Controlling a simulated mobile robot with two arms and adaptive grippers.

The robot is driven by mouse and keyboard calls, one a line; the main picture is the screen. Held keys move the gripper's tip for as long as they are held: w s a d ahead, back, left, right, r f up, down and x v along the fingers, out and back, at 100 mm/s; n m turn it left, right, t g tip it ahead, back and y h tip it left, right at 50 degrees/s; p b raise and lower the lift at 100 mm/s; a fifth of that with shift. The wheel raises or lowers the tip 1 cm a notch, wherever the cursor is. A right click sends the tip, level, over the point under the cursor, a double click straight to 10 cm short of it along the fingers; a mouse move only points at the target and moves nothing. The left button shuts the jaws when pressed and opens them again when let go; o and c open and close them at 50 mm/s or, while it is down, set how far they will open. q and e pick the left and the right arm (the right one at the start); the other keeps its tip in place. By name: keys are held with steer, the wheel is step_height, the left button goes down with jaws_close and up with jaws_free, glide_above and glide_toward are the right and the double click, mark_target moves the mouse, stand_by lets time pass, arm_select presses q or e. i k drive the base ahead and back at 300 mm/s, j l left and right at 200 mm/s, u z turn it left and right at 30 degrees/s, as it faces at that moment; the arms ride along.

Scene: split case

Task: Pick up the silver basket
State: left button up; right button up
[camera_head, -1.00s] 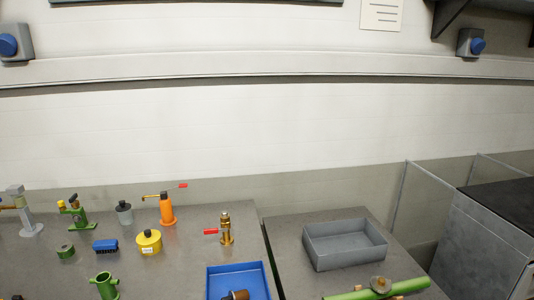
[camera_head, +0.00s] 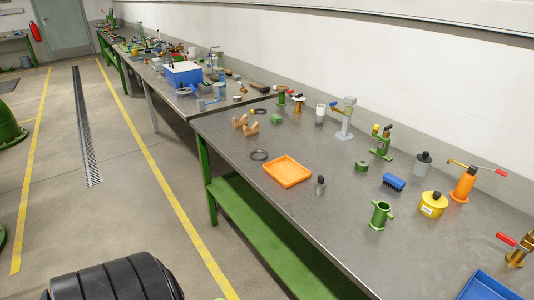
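I see no silver basket that I can make out in the head view now. The workbench (camera_head: 330,215) with a grey top and green legs runs along the wall from the lower right to the upper left. A second bench (camera_head: 150,75) behind it carries many items too small to tell apart. Neither of my grippers is in view, so I cannot see what they hold.
Open floor with yellow lines lies left.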

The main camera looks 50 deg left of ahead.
mark_target(319, 184)
steer(key=u, duration=1.15)
steer(key=i+j+u, duration=0.15)
steer(key=i+j, duration=0.15)
steer(key=j, duration=0.15)
steer(key=i+j+u, duration=0.2)
steer(key=j, duration=0.25)
steer(key=i, duration=0.1)
